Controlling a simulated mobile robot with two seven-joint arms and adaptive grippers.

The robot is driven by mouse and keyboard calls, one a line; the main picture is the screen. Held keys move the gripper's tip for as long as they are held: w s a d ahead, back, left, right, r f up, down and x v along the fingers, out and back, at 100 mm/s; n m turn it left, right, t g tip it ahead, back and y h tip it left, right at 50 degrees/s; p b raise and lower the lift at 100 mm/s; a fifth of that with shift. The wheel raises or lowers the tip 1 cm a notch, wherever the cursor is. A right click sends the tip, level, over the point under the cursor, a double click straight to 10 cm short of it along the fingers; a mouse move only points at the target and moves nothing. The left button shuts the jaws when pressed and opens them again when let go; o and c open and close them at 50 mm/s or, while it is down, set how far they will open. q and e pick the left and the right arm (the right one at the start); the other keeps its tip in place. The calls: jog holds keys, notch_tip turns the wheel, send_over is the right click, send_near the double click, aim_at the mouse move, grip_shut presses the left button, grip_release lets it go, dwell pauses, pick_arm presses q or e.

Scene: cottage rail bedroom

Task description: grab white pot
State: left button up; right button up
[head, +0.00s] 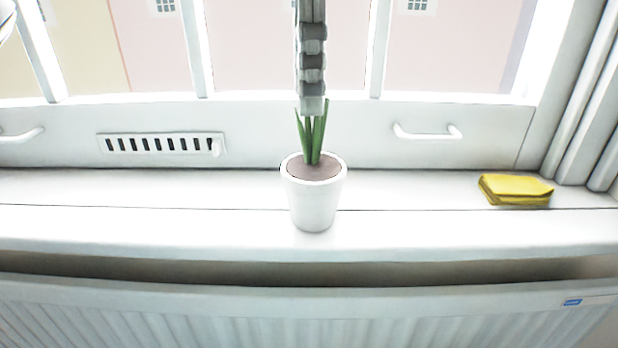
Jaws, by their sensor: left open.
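The white pot (314,203) stands upright on the white window sill, near the middle of the head view. It holds brown soil and a small plant with upright green leaves (313,138). My left gripper (312,104) comes down from the top of the picture, grey and seen nearly edge-on. Its tip overlaps the top of the leaves in the picture, above the pot's rim. It is open, and it is not around the pot. I cannot tell whether it touches the leaves. My right gripper is not in view.
A yellow folded cloth or sponge stack (515,190) lies on the sill at the right. Behind the sill are the window frame, a white handle (428,134) and a slotted vent (160,144). A radiator (250,318) is below the sill's front edge. The sill beside the pot is clear.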

aim_at(313, 159)
pick_arm(q)
jog(key=f, duration=0.5)
jog(key=shift+s+d+f, duration=0.2)
jog(key=shift+f, duration=0.1)
grip_shut()
